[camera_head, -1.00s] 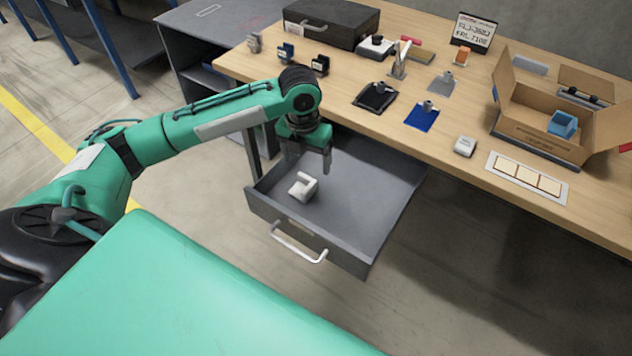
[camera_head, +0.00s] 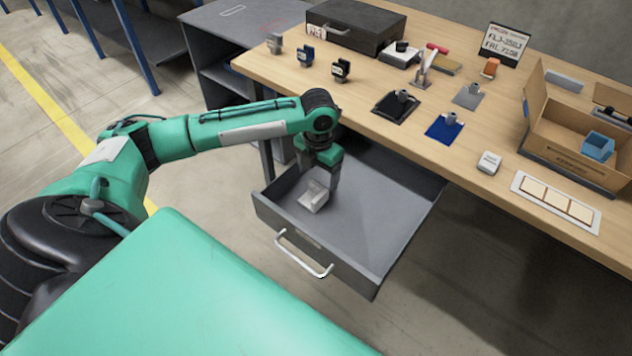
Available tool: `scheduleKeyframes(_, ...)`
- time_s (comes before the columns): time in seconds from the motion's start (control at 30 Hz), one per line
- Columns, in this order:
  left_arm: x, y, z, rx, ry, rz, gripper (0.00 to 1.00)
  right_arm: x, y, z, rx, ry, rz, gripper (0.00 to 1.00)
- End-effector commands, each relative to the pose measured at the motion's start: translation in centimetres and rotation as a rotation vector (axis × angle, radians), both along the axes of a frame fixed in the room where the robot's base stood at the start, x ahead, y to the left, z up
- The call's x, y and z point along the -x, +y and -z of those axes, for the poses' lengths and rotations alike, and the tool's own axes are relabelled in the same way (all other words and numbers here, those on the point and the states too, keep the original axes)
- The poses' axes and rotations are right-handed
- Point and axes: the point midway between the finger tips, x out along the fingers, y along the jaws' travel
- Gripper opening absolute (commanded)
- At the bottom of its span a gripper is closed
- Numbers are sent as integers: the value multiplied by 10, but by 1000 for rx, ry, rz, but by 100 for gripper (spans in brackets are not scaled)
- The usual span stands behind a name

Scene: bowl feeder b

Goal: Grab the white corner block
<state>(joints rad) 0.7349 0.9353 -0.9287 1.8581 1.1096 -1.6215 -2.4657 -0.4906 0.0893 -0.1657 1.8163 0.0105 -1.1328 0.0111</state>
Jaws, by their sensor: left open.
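The white corner block (camera_head: 313,198) lies on the floor of the open grey drawer (camera_head: 375,215), toward its left side. My left gripper (camera_head: 320,184) points down into the drawer, right over the block. Its fingers are open, and one finger shows at the block's right, close to its upper edge. The other finger is hard to make out, and I cannot tell whether the fingers touch the block. My right gripper is not in view.
The drawer's front wall with a white handle (camera_head: 303,256) faces me. The wooden workbench (camera_head: 400,128) holds a black case (camera_head: 355,26), a cardboard box (camera_head: 570,150) and a white card tray (camera_head: 556,201). The drawer's right part is empty.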

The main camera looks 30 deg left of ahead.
Motion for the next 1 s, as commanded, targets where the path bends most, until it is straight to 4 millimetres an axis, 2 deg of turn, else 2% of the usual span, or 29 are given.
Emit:
scheduleKeyframes(0.33, -2, -4, 46, 1, 3, 0, 80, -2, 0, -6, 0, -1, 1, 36)
scheduleKeyframes(0.6, -2, -3, 50, -1, 0, 1, 80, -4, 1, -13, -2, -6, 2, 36)
scheduleKeyframes(0.83, -2, -3, 50, -1, 0, 1, 35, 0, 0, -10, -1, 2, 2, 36)
scheduleKeyframes(1.0, -2, -3, 50, -1, 0, 0, 32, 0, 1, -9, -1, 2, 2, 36)
